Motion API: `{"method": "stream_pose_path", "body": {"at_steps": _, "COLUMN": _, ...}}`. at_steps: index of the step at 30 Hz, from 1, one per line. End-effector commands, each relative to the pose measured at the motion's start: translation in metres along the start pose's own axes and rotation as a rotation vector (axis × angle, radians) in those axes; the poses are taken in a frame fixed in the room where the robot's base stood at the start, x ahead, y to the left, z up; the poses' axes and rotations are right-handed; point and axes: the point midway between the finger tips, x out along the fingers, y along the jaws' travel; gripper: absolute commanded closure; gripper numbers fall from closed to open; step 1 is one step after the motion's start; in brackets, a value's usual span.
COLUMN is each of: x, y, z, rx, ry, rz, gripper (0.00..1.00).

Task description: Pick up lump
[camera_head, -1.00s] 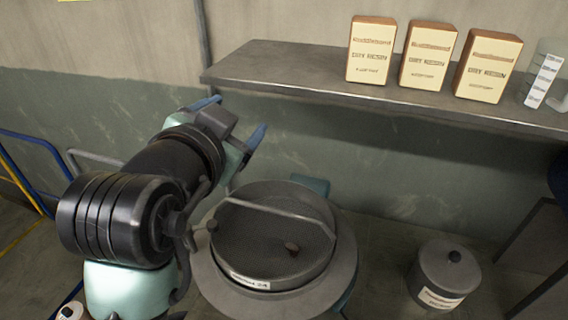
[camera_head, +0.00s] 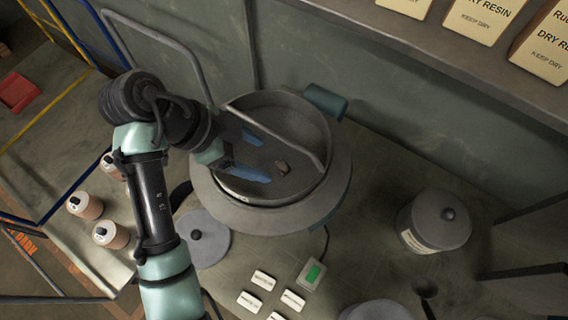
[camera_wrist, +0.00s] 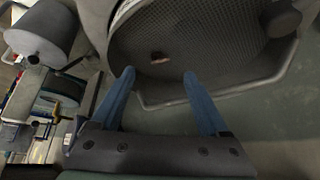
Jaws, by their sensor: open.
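The lump (camera_head: 282,166) is a small brown piece lying on the dark mesh of a round grey sieve (camera_head: 326,172). It also shows in the wrist view (camera_wrist: 159,58), ahead of the fingertips and about midway between them. My gripper (camera_head: 258,155) has two blue fingers and reaches over the sieve from the left. The fingers are spread and empty, with the lump a little beyond their tips. In the wrist view my gripper (camera_wrist: 158,74) is open too. How high the fingertips are above the mesh is hard to tell.
A curved grey bar crosses above the sieve's right side. A lidded grey pot (camera_head: 433,222) stands to the right. Small white labelled blocks (camera_head: 263,280) and a device with a green screen (camera_head: 311,274) lie in front. A shelf with resin boxes (camera_head: 478,18) is at the back right.

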Motion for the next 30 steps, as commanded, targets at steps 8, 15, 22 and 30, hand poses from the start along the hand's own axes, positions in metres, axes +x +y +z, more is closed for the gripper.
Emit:
{"method": "stream_pose_path", "body": {"at_steps": 8, "x": 0.021, "y": 0.001, "z": 0.000, "rx": 0.000, "ry": 0.001, "rz": 0.001, "gripper": 0.22}}
{"method": "stream_pose_path", "body": {"at_steps": 15, "x": 0.052, "y": 0.001, "z": -0.002, "rx": -0.005, "ry": 0.001, "rz": 0.002, "gripper": 0.22}}
{"method": "stream_pose_path", "body": {"at_steps": 22, "x": 0.063, "y": 0.000, "z": 0.000, "rx": -0.003, "ry": -0.002, "rz": -0.003, "gripper": 0.22}}
{"method": "stream_pose_path", "body": {"at_steps": 30, "x": 0.063, "y": 0.000, "z": 0.000, "rx": -0.002, "ry": -0.001, "rz": -0.002, "gripper": 0.49}}
